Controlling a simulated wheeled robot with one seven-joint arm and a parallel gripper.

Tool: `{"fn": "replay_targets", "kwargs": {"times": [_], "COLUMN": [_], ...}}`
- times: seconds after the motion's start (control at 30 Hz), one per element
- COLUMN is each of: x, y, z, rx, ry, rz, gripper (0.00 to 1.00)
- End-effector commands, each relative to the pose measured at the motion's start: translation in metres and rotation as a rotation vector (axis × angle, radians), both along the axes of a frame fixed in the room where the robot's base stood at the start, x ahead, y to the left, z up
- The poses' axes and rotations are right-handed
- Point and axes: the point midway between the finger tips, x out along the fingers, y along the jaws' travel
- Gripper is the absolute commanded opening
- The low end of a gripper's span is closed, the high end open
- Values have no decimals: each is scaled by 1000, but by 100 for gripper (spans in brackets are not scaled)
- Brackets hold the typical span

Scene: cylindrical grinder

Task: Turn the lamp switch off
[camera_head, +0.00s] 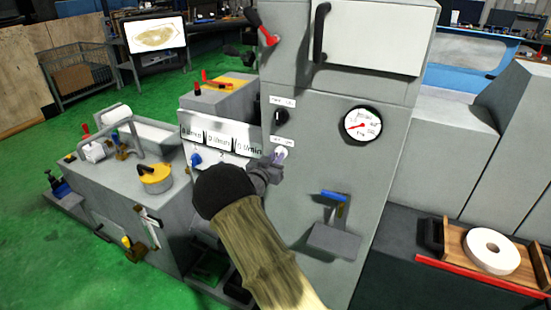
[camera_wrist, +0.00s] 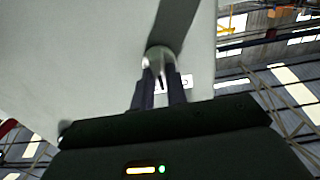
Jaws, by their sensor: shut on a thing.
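A pale switch knob (camera_head: 281,152), apparently the lamp switch, is on the grey front panel of the machine cabinet (camera_head: 300,215), below a small white label. The label's words are too small to read surely. My gripper (camera_head: 277,161) reaches it from below and partly covers it. In the wrist view, the two dark fingers of my gripper (camera_wrist: 160,88) are closed around the pale knob (camera_wrist: 160,54), close to the panel. Which way the switch is set cannot be told.
A black rotary knob (camera_head: 281,117) is just above the switch. A pressure gauge (camera_head: 362,124) is to its right. A blue-handled lever (camera_head: 334,196) and grey box stick out lower right. A display panel (camera_head: 219,138) and a blue knob (camera_head: 196,160) are on the left.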

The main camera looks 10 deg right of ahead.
Motion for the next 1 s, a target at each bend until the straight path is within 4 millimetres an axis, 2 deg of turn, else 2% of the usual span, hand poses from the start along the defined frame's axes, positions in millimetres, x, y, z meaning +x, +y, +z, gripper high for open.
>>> {"fn": "replay_targets", "kwargs": {"times": [0.43,0.47,0.53,0.57,0.87,1.0], "x": [0,0,0,0,-1,-8], "y": [1,1,1,1,1,7], "z": [-2,-2,-1,-1,-1,-1], "rx": [-10,-10,-11,-10,-10,-8], "ry": [11,11,10,10,8,7], "rz": [1,1,1,1,1,2], "gripper": [0,20,34,36,36,36]}}
